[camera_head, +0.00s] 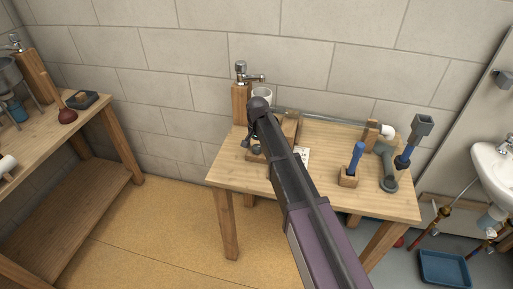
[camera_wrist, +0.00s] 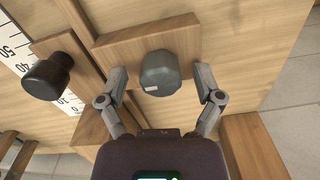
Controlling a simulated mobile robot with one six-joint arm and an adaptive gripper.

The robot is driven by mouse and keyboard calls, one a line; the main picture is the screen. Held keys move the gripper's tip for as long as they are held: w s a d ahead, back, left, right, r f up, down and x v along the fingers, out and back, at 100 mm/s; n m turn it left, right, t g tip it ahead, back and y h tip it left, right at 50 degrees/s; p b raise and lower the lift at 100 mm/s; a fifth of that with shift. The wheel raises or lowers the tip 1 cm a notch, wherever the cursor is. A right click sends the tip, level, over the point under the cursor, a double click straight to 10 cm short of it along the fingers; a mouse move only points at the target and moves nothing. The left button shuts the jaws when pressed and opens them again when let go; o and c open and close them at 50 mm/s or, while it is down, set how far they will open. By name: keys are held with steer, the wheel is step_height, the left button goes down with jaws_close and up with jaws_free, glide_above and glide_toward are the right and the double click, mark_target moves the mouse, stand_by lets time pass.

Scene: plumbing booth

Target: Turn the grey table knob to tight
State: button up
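The grey knob (camera_wrist: 160,73), with a faceted rim and a small pale mark near its lower edge, is mounted on a wooden block (camera_wrist: 190,38) in the wrist view. My gripper (camera_wrist: 163,76) is open, with one finger on each side of the knob. A gap shows between each fingertip and the knob, wider on the left.
A black knob (camera_wrist: 47,78) on a wooden board stands left of my gripper, beside a numbered white scale (camera_wrist: 14,48). In the head view, a tap (camera_head: 241,74) stands at the table's back left. A blue-handled tool (camera_head: 356,158) and grey pipe parts (camera_head: 388,168) stand at the right.

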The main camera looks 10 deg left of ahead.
mark_target(257, 146)
steer(key=shift+n, duration=0.4)
steer(key=n, duration=1.2)
steer(key=shift+n, duration=0.3)
steer(key=n, duration=0.4)
steer(key=shift+w, duration=0.1)
step_height(257, 146, up, 14)
steer(key=p, duration=1.4)
steer(key=s+d+f+m+b, duration=0.1)
steer(key=s+d+m, duration=0.4)
steer(key=d, duration=0.8)
steer(key=s+d+f+m+b, duration=0.2)
steer(key=s+d+m, duration=0.3)
steer(key=d, duration=0.8)
steer(key=shift+s+d+m, duration=0.15)
steer(key=shift+s+m, duration=0.15)
steer(key=shift+s, duration=0.8)
